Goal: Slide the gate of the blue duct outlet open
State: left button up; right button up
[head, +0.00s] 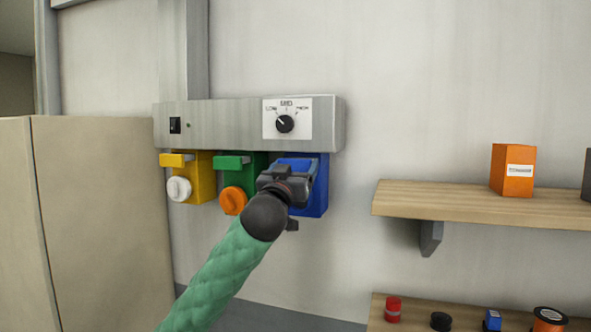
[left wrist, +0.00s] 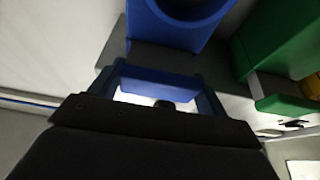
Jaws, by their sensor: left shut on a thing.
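The blue duct outlet (head: 322,190) hangs under the right end of a grey wall panel. Its blue gate tab (head: 297,162) is partly covered by my left gripper (head: 292,176), which reaches up to it from below. In the left wrist view, the two fingers of my left gripper (left wrist: 162,86) stand on either side of the blue tab (left wrist: 158,80) and are shut on it. The round blue mouth of the outlet (left wrist: 185,28) shows just beyond. How far the gate stands open is hidden. My right gripper is not in view.
A green outlet (head: 238,176) with an orange cap and a yellow outlet (head: 202,180) with a white cap hang to the left. The panel (head: 225,120) has a dial. A wooden shelf (head: 450,203) juts out at right. A beige cabinet (head: 100,220) stands at left.

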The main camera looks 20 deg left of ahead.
pick_arm(q)
jog(key=s+b, duration=0.1)
jog(key=s, duration=0.4)
jog(key=shift+b, duration=0.3)
jog(key=shift+s+a, duration=0.1)
jog(key=shift+s, duration=0.3)
jog(key=shift+w, duration=0.15)
jog(key=o, duration=1.4)
jog(key=shift+s, duration=0.3)
